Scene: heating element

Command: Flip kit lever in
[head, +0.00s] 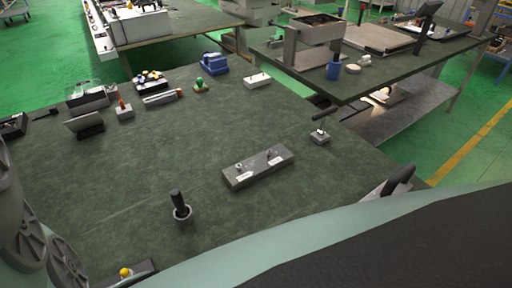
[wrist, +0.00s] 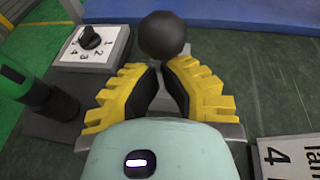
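In the wrist view a black ball knob (wrist: 163,35) is just past my fingertips, at the upper middle. It looks like the lever's end, but I cannot identify the lever for certain. My gripper (wrist: 160,72) has yellow toothed fingers with black inner pads. The tips are close together, right by the knob. A grey strip shows in the narrow gap between the pads. Whether the fingers touch or clamp the lever's stem is hidden. My gripper is not visible in the head view.
In the wrist view a numbered dial box (wrist: 90,45) and a black cylinder (wrist: 38,93) stand left; a white label (wrist: 288,158) lies lower right. In the head view a grey two-knob block (head: 258,166) and black handle (head: 180,206) stand on the green table (head: 110,190). Much of its middle is clear.

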